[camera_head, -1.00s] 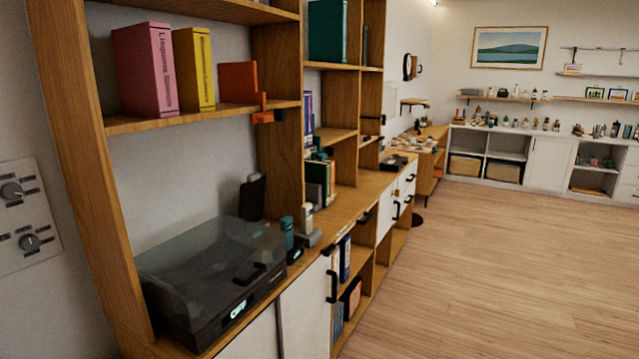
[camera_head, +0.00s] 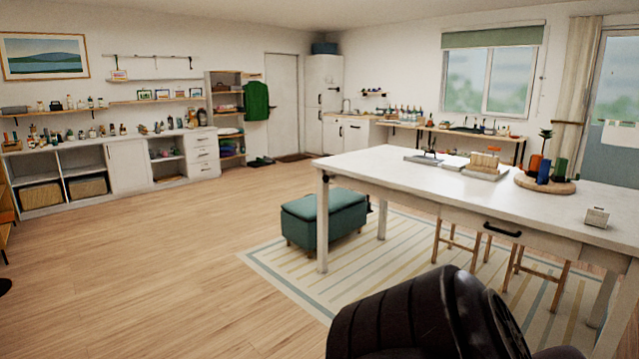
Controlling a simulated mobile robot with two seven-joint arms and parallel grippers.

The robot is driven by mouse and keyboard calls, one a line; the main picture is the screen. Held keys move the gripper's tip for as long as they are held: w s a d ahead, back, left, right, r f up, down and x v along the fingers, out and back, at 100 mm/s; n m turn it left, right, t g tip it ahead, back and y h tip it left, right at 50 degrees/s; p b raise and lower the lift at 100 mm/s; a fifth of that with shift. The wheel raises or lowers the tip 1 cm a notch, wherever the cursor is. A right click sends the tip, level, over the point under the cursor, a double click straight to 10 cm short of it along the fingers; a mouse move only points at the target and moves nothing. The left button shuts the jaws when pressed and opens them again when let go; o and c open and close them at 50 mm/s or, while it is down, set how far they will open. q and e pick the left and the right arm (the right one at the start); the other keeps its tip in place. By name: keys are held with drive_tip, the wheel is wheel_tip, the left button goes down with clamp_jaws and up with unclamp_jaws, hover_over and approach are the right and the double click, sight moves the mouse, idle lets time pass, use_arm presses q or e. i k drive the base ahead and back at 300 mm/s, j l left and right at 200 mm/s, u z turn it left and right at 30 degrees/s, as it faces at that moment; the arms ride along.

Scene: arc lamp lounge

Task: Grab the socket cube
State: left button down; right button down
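A small whitish cube-like block (camera_head: 597,217) sits on the right part of the white table (camera_head: 400,175), near its front edge. It looks like the socket cube, but it is too small to make out any socket holes. Neither of my grippers shows in the head view.
A round wooden board (camera_head: 528,183) with plants and pots stands behind the block. A green ottoman (camera_head: 322,220) is left of the table, on a striped rug (camera_head: 290,265). A dark ribbed shape fills the bottom right foreground. Wooden floor (camera_head: 150,270) is clear at left.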

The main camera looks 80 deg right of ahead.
sight(596, 217)
drive_tip(key=z, duration=4.05)
drive_tip(key=i+j, duration=0.2)
drive_tip(key=i, duration=0.2)
drive_tip(key=i+j, duration=0.15)
drive_tip(key=i, duration=0.25)
drive_tip(key=i+j+u, duration=0.1)
drive_tip(key=i, duration=0.3)
drive_tip(key=j, duration=0.1)
